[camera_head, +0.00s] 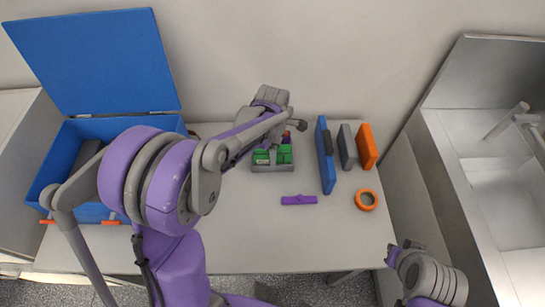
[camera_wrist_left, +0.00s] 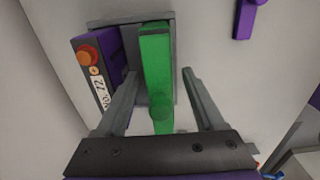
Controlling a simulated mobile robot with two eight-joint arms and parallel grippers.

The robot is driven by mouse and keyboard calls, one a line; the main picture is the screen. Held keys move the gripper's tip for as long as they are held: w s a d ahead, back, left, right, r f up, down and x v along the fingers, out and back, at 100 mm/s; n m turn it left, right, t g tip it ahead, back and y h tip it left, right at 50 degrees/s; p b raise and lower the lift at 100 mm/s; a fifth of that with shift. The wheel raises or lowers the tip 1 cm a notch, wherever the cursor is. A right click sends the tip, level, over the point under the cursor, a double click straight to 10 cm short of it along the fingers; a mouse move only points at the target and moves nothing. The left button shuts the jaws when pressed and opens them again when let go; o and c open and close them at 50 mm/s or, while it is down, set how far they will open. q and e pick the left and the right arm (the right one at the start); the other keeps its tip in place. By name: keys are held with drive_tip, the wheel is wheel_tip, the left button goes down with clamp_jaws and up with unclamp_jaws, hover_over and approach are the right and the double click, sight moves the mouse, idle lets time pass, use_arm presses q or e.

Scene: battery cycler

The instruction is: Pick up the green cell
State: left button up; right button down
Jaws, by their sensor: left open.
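A green cell (camera_wrist_left: 157,60) stands in a grey tray (camera_wrist_left: 102,22) in the left wrist view. My left gripper (camera_wrist_left: 159,76) is open, one finger on each side of the green cell, with gaps visible beside it. A purple block (camera_wrist_left: 90,50) with a red round knob and a white label is left of the cell, outside the left finger. In the head view, green parts (camera_head: 285,154) show in the tray (camera_head: 272,168), partly hidden by my left arm. My right gripper (camera_head: 404,252) is at the table's front right corner, away from the tray; its jaws are unclear.
A purple bar (camera_head: 298,200) lies in front of the tray. A blue panel (camera_head: 325,155), a grey block (camera_head: 347,147), an orange block (camera_head: 366,147) and an orange ring (camera_head: 366,208) are to its right. A blue box (camera_head: 60,160) with raised lid stands left. The table front is clear.

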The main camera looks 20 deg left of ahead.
use_arm(q)
clamp_jaws()
idle(1.4)
